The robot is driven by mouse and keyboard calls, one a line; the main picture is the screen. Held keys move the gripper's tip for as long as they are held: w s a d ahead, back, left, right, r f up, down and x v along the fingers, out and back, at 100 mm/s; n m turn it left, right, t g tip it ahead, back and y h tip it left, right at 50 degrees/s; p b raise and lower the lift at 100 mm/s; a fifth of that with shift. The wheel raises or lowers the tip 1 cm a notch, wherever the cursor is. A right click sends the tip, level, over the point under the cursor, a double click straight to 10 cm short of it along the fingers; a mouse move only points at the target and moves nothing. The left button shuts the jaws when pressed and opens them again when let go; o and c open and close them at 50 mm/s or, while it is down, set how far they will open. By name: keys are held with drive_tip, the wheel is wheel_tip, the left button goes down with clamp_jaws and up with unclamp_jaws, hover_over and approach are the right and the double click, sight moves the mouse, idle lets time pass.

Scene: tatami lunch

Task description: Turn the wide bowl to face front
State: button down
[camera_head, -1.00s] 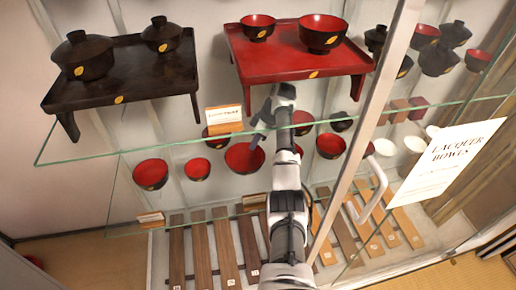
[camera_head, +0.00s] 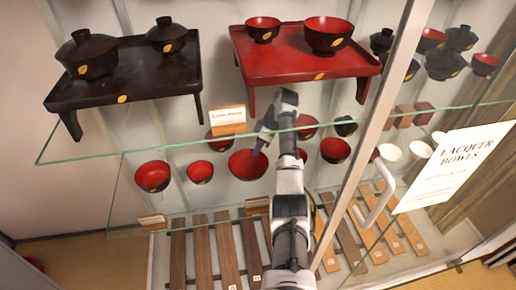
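A wide bowl (camera_head: 243,169), red inside and dark outside, stands on the lower glass shelf, in the middle of a row of bowls. It looks the widest of that row. My gripper (camera_head: 258,150) reaches in from the front and is at the right part of this bowl's opening, with a finger over its red inside. I cannot tell whether it touches the rim. The fingers are small and seen from behind, so their opening is unclear. Any mark on the bowl's outer wall is not visible to me.
Smaller red bowls (camera_head: 153,176) stand left and right of it on the same shelf. The upper glass shelf holds a red tray table (camera_head: 290,65) and a dark one (camera_head: 135,75) with bowls. A door frame (camera_head: 365,140) with a white handle (camera_head: 377,204) stands close right of my arm.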

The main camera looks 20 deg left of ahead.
drive_tip(key=shift+f, duration=0.15)
drive_tip(key=c, duration=1.6)
unclamp_jaws()
drive_tip(key=shift+o, duration=0.2)
wheel_tip(320, 180, up, 5)
drive_tip(key=p, duration=0.4)
